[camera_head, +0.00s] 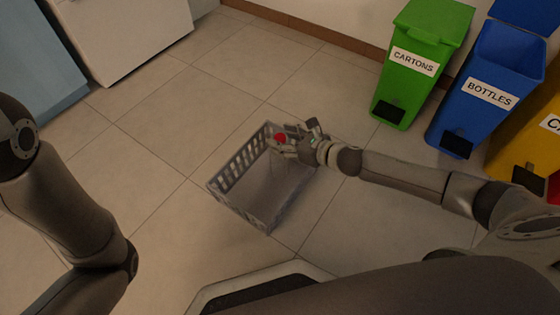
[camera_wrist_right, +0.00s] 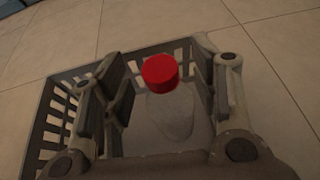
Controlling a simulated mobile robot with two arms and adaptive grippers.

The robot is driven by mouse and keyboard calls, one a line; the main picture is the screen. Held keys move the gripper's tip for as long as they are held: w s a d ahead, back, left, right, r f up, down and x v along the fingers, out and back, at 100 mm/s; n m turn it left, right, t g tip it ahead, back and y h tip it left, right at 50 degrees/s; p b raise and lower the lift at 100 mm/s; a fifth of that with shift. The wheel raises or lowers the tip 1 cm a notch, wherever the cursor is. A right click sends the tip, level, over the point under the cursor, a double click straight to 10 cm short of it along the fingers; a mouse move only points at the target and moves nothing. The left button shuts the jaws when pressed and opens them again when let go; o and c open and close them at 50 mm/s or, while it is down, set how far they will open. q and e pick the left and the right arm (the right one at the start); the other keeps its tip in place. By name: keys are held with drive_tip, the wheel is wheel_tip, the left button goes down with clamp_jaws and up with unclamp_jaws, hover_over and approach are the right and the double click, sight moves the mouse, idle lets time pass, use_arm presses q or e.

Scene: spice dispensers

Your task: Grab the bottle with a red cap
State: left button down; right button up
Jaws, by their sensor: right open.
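The bottle's red cap (camera_head: 281,138) shows in the head view at the far right part of the grey basket (camera_head: 238,214). In the right wrist view the red cap (camera_wrist_right: 160,72) sits on a pale, see-through bottle (camera_wrist_right: 172,116) inside the basket (camera_wrist_right: 52,112). My right gripper (camera_head: 284,142) is at the basket's far right corner. In the right wrist view its open fingers (camera_wrist_right: 170,82) stand on either side of the bottle, with visible gaps. The left arm shows at the left of the head view, but its gripper is out of frame.
A green cartons bin (camera_head: 418,70), a blue bottles bin (camera_head: 485,90) and a yellow bin (camera_head: 522,150) stand at the right. A white cabinet (camera_head: 120,35) is at the upper left. The tiled floor (camera_head: 150,130) left of the basket is clear.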

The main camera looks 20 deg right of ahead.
drive_tip(key=shift+b+x, duration=0.35)
drive_tip(key=shift+x, duration=0.65)
drive_tip(key=c, duration=1.1)
